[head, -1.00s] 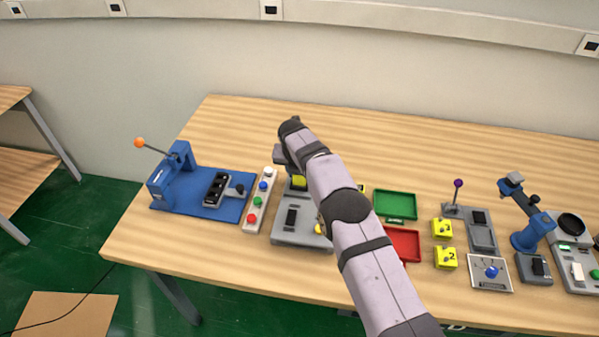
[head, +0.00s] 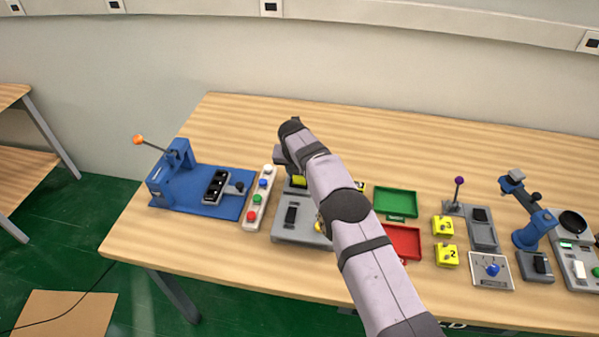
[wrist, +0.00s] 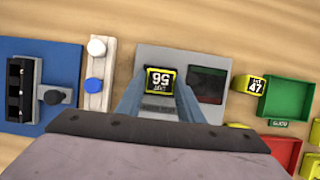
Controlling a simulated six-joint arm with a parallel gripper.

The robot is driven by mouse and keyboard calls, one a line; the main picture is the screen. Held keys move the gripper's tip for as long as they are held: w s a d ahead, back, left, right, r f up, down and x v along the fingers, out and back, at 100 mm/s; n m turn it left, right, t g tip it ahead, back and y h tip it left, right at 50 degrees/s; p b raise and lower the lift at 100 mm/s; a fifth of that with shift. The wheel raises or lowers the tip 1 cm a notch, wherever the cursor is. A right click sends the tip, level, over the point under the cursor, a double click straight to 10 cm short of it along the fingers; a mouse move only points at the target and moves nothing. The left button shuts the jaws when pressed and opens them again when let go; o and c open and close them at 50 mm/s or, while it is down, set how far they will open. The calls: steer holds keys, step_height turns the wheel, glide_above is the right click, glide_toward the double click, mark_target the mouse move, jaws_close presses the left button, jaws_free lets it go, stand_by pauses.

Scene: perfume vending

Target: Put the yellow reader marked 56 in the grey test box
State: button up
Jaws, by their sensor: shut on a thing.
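The yellow reader marked 56 (wrist: 160,80) is between the fingers of my gripper (wrist: 159,96), which is shut on it. Its number reads upside down in the wrist view. In the head view, a yellow bit of the reader (head: 299,181) shows beside my arm. The grey test box (wrist: 180,53) lies below, with a dark panel (wrist: 207,84) to the right of the reader. The reader is over the box's upper left part; I cannot tell whether it touches it. In the head view, my arm hides part of the grey test box (head: 291,232).
A button strip (head: 257,200) and a blue lever press (head: 200,195) stand left. A yellow reader marked 47 (wrist: 249,86), a green tray (head: 396,190) and a red tray (head: 410,258) lie right. Other yellow readers (head: 447,254) and small devices stand farther right. The table's back is clear.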

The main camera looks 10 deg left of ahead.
stand_by(0.3)
steer(key=o, duration=1.7)
steer(key=shift+o, duration=0.2)
steer(key=shift+r, duration=0.1)
steer(key=shift+r+p, duration=2.35)
steer(key=shift+r, duration=1.05)
